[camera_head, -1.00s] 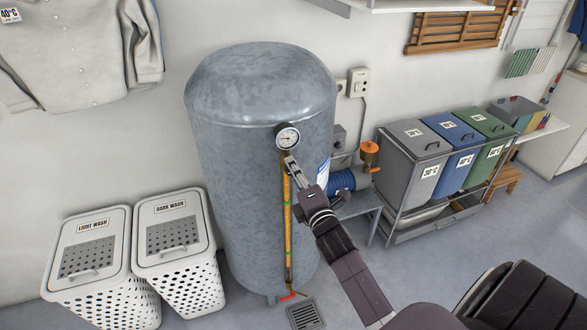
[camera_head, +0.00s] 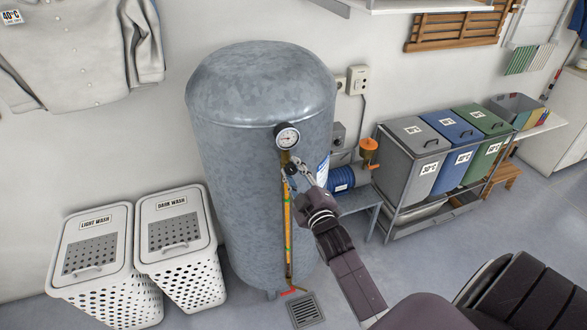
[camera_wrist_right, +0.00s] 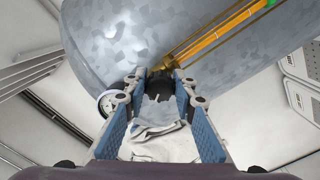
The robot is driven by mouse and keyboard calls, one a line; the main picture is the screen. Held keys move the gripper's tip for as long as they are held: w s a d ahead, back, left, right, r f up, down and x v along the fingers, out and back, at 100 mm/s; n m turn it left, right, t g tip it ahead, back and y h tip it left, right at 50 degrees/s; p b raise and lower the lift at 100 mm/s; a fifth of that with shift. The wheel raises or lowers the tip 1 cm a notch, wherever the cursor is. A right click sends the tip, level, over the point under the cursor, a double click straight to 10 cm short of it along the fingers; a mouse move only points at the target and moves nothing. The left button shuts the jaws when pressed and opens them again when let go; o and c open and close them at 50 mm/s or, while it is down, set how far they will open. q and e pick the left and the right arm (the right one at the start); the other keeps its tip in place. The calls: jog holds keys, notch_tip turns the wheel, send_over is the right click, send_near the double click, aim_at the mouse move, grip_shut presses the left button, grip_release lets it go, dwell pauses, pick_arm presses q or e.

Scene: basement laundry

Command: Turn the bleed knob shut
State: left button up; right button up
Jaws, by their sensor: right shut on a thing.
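A tall grey galvanized tank (camera_head: 235,150) stands against the wall. A round gauge (camera_head: 287,136) sits on its front, above an orange sight tube (camera_head: 288,240) that runs down the tank. My right gripper (camera_head: 291,166) is at the tube's top, just below the gauge. In the right wrist view, my gripper's fingertips (camera_wrist_right: 163,78) close around a small dark knob (camera_wrist_right: 158,86) next to a brass fitting (camera_wrist_right: 170,64). In the head view the fingers hide most of the knob. My left gripper is not in view.
A red lever (camera_head: 292,291) is at the tube's foot, near a floor drain (camera_head: 305,310). Two white laundry baskets (camera_head: 92,262) stand left of the tank. A blue motor (camera_head: 341,180) on a low stand and a rack of lidded bins (camera_head: 413,158) stand to the right.

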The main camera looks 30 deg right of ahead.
jog(key=m+p, duration=0.1)
jog(key=m, duration=0.5)
jog(key=shift+a+f+m, duration=0.1)
jog(key=shift+m, duration=0.2)
dwell(0.4)
jog(key=o, duration=1.2)
jog(key=shift+c, duration=0.2)
jog(key=v, duration=1.2)
